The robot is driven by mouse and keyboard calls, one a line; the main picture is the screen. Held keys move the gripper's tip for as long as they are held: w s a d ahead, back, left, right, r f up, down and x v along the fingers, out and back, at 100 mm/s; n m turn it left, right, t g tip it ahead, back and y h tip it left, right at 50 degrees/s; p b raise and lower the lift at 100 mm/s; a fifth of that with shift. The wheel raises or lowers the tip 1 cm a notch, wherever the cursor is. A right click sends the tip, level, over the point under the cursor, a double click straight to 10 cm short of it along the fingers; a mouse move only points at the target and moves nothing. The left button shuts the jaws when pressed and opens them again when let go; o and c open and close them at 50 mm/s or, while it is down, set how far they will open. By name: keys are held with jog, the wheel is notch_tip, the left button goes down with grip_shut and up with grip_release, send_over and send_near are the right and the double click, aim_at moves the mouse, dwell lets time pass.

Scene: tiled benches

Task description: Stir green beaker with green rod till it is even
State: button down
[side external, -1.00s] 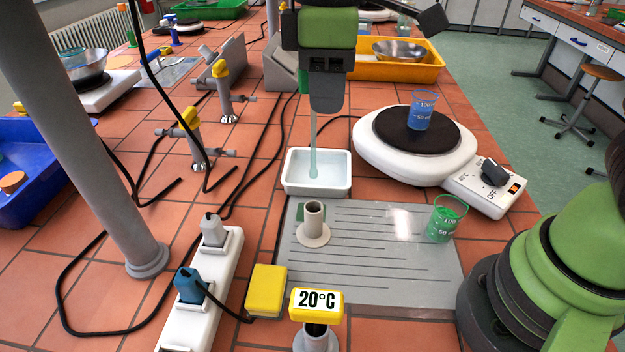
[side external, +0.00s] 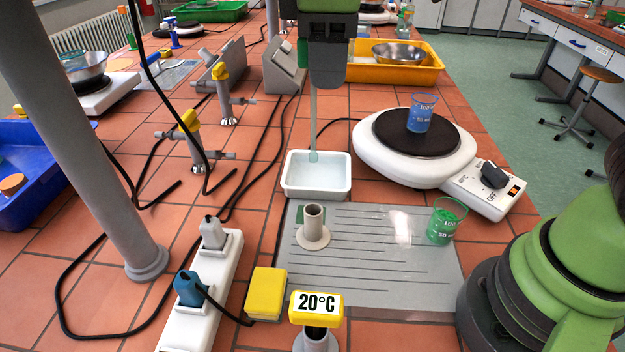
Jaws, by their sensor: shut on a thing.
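My gripper (side external: 333,84) is at the top middle, shut on a thin pale green rod (side external: 314,115) that hangs upright. The rod's lower end shows over the back part of the white tray (side external: 317,190), which looks to hold clear liquid; the tip seems to be above the liquid. The green beaker (side external: 445,230) stands upright on the grey grooved board at the right, with green contents; whether they are even is too small to tell. The gripper and rod are well to the left of and behind this beaker. The fingertips are hard to make out.
A beaker with blue contents (side external: 420,115) stands on the hotplate (side external: 370,160) behind the green beaker. A grey upright holder (side external: 313,222) stands on the board (side external: 370,270). A 20°C display (side external: 316,308) is in front. Stand pole (side external: 80,130) and cables lie left.

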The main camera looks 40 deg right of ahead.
jog(key=s+d+f+g+h, duration=0.2)
jog(key=s+d+f, duration=0.1)
jog(key=s+d, duration=1)
jog(key=shift+w+d+f, duration=0.2)
jog(key=shift+w+f, duration=0.05)
jog(key=shift+f, duration=1.75)
jog(key=shift+w+d+f, duration=0.25)
jog(key=shift+f, duration=1.75)
jog(key=shift+w+d+f, duration=0.2)
jog(key=shift+w+f, duration=0.05)
jog(key=shift+f, duration=1.75)
